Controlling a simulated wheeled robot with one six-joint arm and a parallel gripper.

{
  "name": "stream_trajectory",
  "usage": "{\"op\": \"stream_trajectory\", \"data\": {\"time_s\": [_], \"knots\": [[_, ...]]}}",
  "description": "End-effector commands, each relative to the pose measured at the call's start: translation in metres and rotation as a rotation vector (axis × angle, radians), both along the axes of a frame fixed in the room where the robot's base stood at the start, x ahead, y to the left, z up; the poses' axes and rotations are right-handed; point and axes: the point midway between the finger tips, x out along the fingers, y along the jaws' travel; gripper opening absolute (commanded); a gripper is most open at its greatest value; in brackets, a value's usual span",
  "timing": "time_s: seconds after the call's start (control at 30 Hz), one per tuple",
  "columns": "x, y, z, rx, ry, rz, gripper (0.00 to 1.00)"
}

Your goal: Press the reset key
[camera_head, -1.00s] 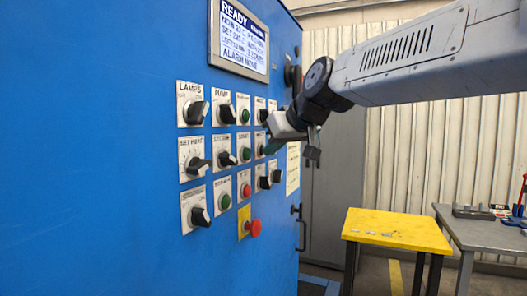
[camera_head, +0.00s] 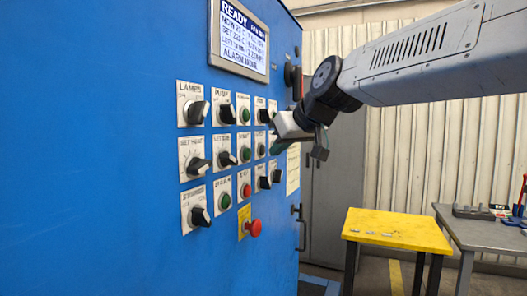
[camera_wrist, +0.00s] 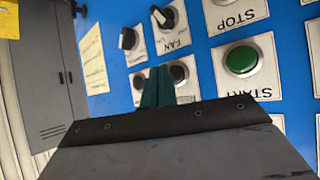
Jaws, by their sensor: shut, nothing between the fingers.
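The blue control panel (camera_head: 120,150) fills the left of the head view. My gripper (camera_head: 277,147) is at the right-hand columns of its controls. In the wrist view the teal fingers of my gripper (camera_wrist: 157,88) are shut together with nothing between them. They are in front of two small dark round buttons, one on the right (camera_wrist: 179,73) and one on the left (camera_wrist: 139,81), each on a white plate. The fingers hide parts of both plates. I cannot read a reset label, and cannot tell whether the fingertips touch a button.
A green START button (camera_wrist: 241,61) and black FAN knob (camera_wrist: 163,17) are close by in the wrist view. A red mushroom button (camera_head: 254,228) projects from the panel below. A display (camera_head: 240,35) is above. A yellow table (camera_head: 398,230) stands at right.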

Motion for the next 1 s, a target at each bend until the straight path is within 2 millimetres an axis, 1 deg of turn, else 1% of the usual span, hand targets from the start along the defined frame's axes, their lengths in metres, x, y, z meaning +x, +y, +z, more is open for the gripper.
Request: {"op": "stream_trajectory", "data": {"time_s": [0.17,0.5,0.6,0.73,1.0], "knots": [[-0.002,-0.005,0.001,0.001,0.000,-0.002,0.00],[-0.013,-0.037,0.000,0.001,0.001,-0.002,0.00],[-0.016,-0.044,0.000,0.000,0.000,-0.001,0.00],[-0.017,-0.047,0.000,0.001,-0.001,0.000,0.00],[-0.017,-0.047,0.000,0.000,0.000,0.000,0.00]]}}
